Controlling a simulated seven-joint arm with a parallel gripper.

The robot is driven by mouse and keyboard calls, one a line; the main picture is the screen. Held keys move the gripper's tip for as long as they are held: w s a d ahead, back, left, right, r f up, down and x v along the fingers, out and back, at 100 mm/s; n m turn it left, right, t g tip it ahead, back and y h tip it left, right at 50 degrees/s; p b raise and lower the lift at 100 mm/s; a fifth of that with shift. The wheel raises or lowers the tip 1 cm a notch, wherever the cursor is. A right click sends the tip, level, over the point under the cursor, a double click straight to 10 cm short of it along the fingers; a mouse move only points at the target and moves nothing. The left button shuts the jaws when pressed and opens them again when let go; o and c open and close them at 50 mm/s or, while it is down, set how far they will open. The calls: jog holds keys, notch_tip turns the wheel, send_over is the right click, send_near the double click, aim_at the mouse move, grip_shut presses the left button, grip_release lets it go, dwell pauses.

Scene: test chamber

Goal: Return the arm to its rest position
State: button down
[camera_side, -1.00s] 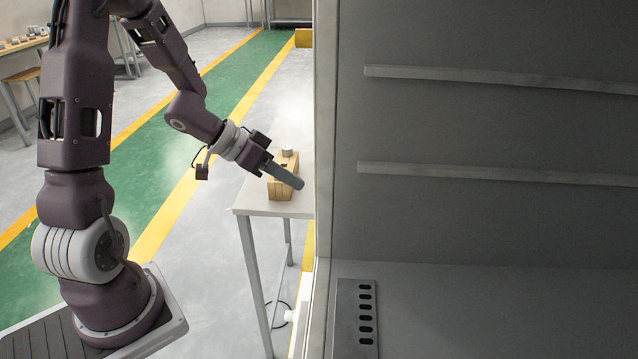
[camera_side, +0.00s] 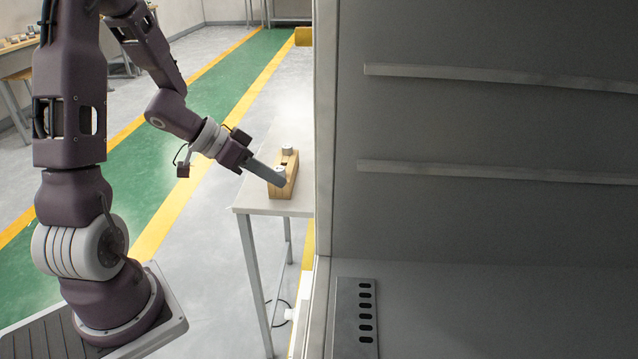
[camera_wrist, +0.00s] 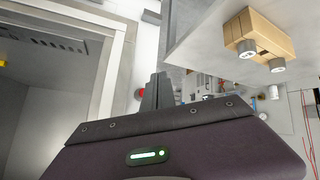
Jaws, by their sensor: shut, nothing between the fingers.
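My gripper (camera_side: 282,181) is shut and empty, with its long grey fingers together. In the side view it points down to the right, in front of a wooden block on a white table as seen by the camera. In the wrist view my closed fingers (camera_wrist: 156,90) show at the middle, clear of the block. My arm reaches out from its base at the left, bent at the elbow.
The wooden block (camera_side: 289,172) holds grey metal cylinders; it also shows in the wrist view (camera_wrist: 262,37). It stands on the white table (camera_side: 245,197). A grey chamber (camera_side: 480,225) with rails and a slotted plate (camera_side: 355,310) fills the right. Open floor lies between my base and the table.

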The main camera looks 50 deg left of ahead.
notch_tip(320, 180, up, 10)
jog(key=w+a+n+t+y, duration=0.1)
jog(key=a+y, duration=0.1)
jog(key=y, duration=0.5)
jog(key=s+d+r+n+y, duration=0.1)
jog(key=s+d+r+y, duration=0.15)
jog(key=s, duration=0.25)
jog(key=s+d+g+h, duration=0.3)
jog(key=s+d+h, duration=0.2)
jog(key=s+d, duration=0.7)
jog(key=s, duration=0.3)
jog(key=shift+d+r+g, duration=0.15)
jog(key=shift+d+g, duration=0.25)
